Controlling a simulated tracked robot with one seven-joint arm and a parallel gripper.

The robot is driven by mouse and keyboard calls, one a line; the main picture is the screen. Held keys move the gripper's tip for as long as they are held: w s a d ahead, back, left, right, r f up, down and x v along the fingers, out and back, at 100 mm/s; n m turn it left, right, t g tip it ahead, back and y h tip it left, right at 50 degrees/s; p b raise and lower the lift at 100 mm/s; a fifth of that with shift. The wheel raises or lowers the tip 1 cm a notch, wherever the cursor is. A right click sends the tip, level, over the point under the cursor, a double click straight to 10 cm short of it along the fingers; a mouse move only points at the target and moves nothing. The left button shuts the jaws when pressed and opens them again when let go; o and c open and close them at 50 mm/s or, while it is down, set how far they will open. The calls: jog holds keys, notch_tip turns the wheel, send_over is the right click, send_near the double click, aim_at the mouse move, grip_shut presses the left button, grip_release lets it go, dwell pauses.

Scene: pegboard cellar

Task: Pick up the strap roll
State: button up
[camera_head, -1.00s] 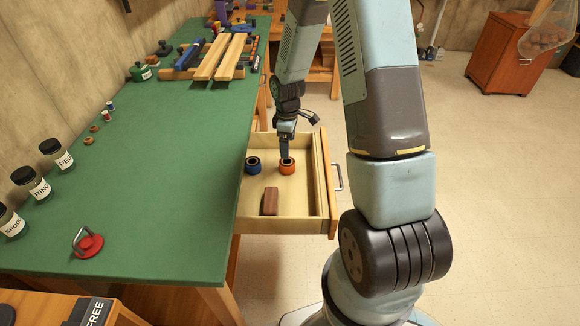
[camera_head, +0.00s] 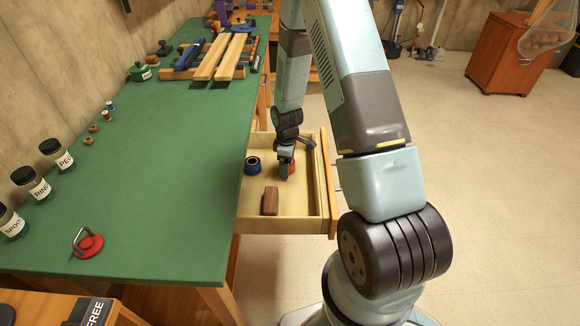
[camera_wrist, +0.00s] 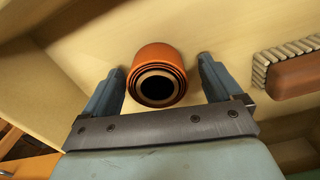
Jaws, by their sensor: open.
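The orange strap roll (camera_wrist: 158,75) sits in the open drawer (camera_head: 250,222). In the wrist view it lies between and just beyond the two fingers of my open gripper (camera_wrist: 160,88), with a gap on each side. In the head view my gripper (camera_head: 285,172) is down inside the drawer and hides much of the orange roll (camera_head: 293,168). A blue roll (camera_head: 253,164) stands to the left in the same drawer. I cannot tell from the pictures which roll the task names.
A brown wooden brush (camera_head: 270,201) lies in the drawer near its front; its bristles show in the wrist view (camera_wrist: 290,55). The drawer walls rise close around my gripper. The green bench (camera_head: 170,190) borders the drawer on the left.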

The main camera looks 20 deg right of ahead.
jog(key=shift+f, duration=0.1)
jog(key=c, duration=1.1)
